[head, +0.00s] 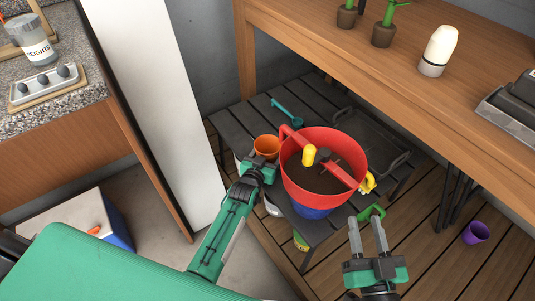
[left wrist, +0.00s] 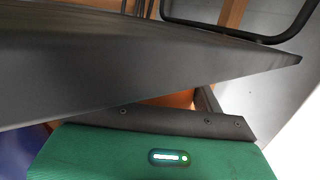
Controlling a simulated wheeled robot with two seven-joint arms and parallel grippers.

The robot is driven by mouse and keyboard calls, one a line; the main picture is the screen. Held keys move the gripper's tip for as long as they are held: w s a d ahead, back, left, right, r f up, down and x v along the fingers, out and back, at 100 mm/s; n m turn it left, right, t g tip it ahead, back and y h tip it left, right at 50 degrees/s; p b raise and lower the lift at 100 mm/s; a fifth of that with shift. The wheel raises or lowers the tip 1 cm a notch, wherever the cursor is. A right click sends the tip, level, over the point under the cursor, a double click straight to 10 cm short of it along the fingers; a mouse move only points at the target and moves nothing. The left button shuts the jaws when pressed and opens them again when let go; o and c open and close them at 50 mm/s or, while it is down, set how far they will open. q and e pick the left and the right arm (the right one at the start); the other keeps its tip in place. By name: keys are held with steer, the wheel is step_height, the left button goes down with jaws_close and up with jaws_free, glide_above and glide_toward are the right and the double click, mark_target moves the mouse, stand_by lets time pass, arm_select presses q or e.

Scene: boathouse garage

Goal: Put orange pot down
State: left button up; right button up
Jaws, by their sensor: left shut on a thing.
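The orange pot (head: 266,143) is at the left side of the dark slatted bench (head: 232,127), close to the big red tub. My left gripper (head: 262,160) is shut on the pot's near side. The pot looks upright, with its open rim facing up. Its lower part is hidden, so I cannot tell whether it touches the bench. In the left wrist view a sliver of orange (left wrist: 182,99) shows between the green gripper body and a large dark surface. My right gripper (head: 368,236) is open and empty, in front of the tub.
The red tub (head: 330,190) of dark soil, with a yellow-ended tool in it, stands right of the pot. A teal trowel (head: 287,110) lies behind. A black tray (head: 372,140) is at the back right. A purple pot (head: 476,232) is on the deck. A wooden table (head: 430,100) overhangs.

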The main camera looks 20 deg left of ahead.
arm_select(q)
steer(key=shift+f, duration=0.3)
arm_select(e)
steer(key=shift+f, duration=0.15)
stand_by(0.4)
arm_select(q)
steer(key=o, duration=1.2)
steer(key=shift+s+a+r+p, duration=0.15)
steer(key=shift+s+r+p, duration=0.3)
steer(key=shift+s, duration=1.8)
steer(key=shift+s+a+r+p, duration=0.25)
steer(key=shift+s+p, duration=0.35)
steer(key=shift+s, duration=1.7)
steer(key=shift+s+a+r+p, duration=0.1)
steer(key=shift+s+r+p, duration=0.35)
steer(key=shift+s, duration=1.8)
arm_select(e)
steer(key=s+f+g+h, duration=0.1)
steer(key=s+f+g, duration=0.3)
steer(key=f+g, duration=0.2)
steer(key=shift+a+f+g, duration=0.15)
steer(key=shift+f+g, duration=0.25)
steer(key=shift+f, duration=0.85)
